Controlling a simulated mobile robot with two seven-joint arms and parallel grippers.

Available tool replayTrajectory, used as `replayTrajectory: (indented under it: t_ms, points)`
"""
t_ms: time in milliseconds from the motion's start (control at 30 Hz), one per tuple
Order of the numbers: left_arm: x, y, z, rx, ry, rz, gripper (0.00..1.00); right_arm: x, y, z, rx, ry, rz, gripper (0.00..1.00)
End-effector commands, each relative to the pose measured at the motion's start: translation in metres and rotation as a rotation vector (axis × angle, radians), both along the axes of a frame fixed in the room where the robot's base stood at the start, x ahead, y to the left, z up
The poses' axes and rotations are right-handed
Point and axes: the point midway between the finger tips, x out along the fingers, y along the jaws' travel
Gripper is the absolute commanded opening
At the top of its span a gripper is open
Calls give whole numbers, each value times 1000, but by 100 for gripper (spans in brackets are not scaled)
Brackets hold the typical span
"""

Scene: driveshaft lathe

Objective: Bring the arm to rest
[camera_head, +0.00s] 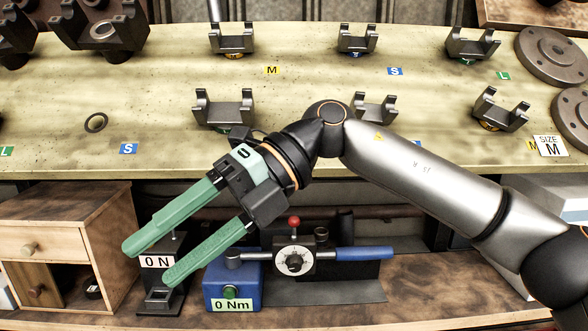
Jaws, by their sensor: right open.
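My right arm (425,178) comes in from the right side and reaches to the middle of the view. My right gripper (148,262) has two green fingers pointing down and left. The fingers are apart with nothing between them, so it is open and empty. In the picture it lies in front of the shelf front, over the black stand with the "0 N" label (157,262) and close to the blue box marked "0 Nm" (231,287). My left gripper is not in view.
A worn workbench (300,75) holds several dark forked yokes (232,38), flanges (553,57), a ring (96,123) and size labels. A wooden cabinet (50,243) stands lower left. A blue-handled device with a dial (294,262) sits on the lower shelf.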

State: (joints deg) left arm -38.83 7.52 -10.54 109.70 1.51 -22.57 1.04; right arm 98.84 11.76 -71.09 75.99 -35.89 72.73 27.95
Motion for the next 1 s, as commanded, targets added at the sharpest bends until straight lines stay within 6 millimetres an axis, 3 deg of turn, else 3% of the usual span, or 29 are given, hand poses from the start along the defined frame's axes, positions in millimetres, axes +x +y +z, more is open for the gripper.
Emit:
replayTrajectory:
  t_ms: [100, 267, 467, 567, 767, 867, 1000]
  points:
    - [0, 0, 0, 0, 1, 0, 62, -2, 14, -7, 175, 172, -11, 62]
    - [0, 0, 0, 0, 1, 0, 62, 9, 21, -9, 400, 394, -81, 62]
    - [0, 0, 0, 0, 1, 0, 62, 43, 12, -21, 646, 676, -246, 62]
    - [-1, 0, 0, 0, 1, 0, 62, 66, 0, -37, 751, 816, -358, 62]
    - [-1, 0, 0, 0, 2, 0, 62, 112, -36, -92, 913, 1090, -632, 62]
    - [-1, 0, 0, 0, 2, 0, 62, 130, -59, -133, 966, 1220, -794, 62]
    - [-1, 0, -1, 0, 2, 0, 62, 145, -95, -203, 1004, 1393, -1044, 62]
